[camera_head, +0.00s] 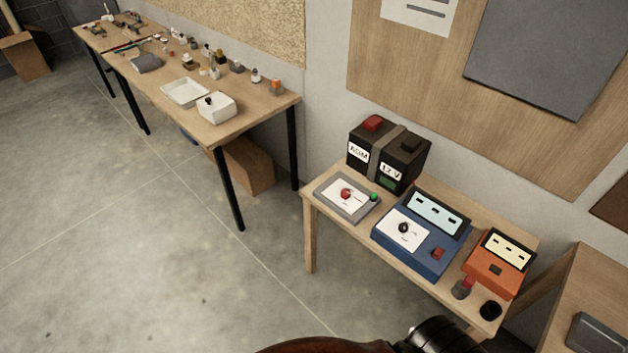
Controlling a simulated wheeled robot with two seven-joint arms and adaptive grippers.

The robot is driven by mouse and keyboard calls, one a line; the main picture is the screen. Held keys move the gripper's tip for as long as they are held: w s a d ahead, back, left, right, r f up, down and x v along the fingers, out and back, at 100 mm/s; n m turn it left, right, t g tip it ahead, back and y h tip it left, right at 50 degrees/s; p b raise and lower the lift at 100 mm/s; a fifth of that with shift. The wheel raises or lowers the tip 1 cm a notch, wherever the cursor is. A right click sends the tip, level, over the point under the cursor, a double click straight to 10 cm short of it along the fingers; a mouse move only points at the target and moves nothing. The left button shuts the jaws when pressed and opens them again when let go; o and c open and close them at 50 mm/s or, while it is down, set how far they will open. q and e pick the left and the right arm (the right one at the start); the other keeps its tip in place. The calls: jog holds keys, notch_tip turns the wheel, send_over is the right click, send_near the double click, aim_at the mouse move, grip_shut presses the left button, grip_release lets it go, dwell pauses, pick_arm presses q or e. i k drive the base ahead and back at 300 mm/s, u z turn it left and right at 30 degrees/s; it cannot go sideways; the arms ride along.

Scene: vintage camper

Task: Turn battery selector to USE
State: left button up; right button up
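A grey panel with a white face (329,188) lies on the small wooden table (310,189). It carries a red knob (346,194), and a green light or button (374,197) sits at its right edge. A blue box (413,258) right of it has a white plate with a black knob (404,228), a pale meter window and a red switch (438,253). No USE marking is legible, so I cannot tell which knob is the battery selector or where it points. Neither gripper shows; only parts of my own body seem to show at the bottom edge.
A black 12 V battery (405,163) with a red cap stands behind the panel. An orange meter box (490,270), a red-topped post (462,288) and a black post (490,310) are at the table's right end. A long cluttered bench (262,115) stands left; open floor lies in front.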

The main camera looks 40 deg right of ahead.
aim_at(344, 194)
jog(key=i, duration=0.65)
jog(key=z, duration=0.85)
jog(key=i, duration=0.6)
jog(key=z, duration=0.65)
